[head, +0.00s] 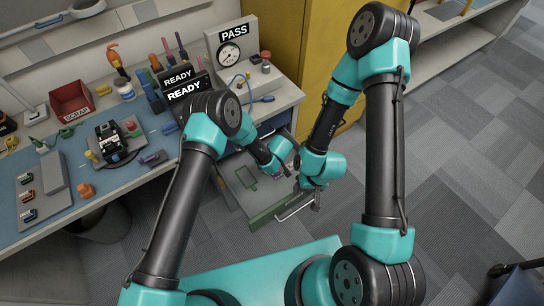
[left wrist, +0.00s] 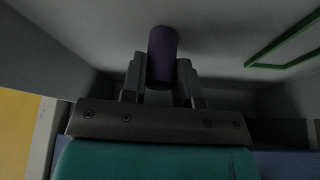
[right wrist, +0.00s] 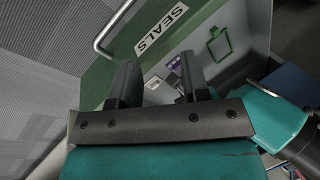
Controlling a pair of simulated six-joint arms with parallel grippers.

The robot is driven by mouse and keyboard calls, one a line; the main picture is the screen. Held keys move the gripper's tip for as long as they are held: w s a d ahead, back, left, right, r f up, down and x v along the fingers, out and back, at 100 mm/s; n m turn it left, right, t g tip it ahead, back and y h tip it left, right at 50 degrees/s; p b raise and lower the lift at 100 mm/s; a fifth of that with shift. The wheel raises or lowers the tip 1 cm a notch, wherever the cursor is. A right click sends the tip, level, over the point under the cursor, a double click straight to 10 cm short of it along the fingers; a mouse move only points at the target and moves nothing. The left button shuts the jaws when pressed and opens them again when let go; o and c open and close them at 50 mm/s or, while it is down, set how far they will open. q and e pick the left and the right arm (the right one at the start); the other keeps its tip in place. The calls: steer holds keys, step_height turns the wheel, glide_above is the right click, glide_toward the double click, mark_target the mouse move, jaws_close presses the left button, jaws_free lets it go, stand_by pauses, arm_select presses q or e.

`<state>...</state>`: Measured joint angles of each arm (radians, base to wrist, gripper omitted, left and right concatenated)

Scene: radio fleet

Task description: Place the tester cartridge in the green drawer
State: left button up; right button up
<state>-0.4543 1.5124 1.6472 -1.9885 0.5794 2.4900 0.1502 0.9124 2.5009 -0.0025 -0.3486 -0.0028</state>
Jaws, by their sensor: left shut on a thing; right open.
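The green drawer (head: 265,215) stands open under the bench. Its green front, with a SEALS label (right wrist: 161,33), shows in the right wrist view. My left gripper (head: 287,167) is inside the drawer, shut on a purple cylinder (left wrist: 162,52) that looks like the tester cartridge. In the left wrist view it is close to the pale drawer floor; I cannot tell whether it touches. My right gripper (right wrist: 157,75) is open and empty, over the drawer front near its handle (right wrist: 105,35). A small purple and white thing (right wrist: 174,65) shows beyond its fingers, partly hidden.
A green outline (right wrist: 219,45) marks the drawer floor. The blue bench mat (head: 110,190) holds a black device (head: 110,137), a red scrap bin (head: 70,102) and several small parts. A PASS gauge (head: 230,52) stands at the back. A yellow cabinet (head: 275,40) is behind the right arm.

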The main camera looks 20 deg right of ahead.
arm_select(q)
steer(key=shift+f, duration=0.15)
steer(key=o, duration=0.9)
steer(key=shift+s+r, duration=0.2)
steer(key=shift+r, duration=0.5)
steer(key=v, duration=1.1)
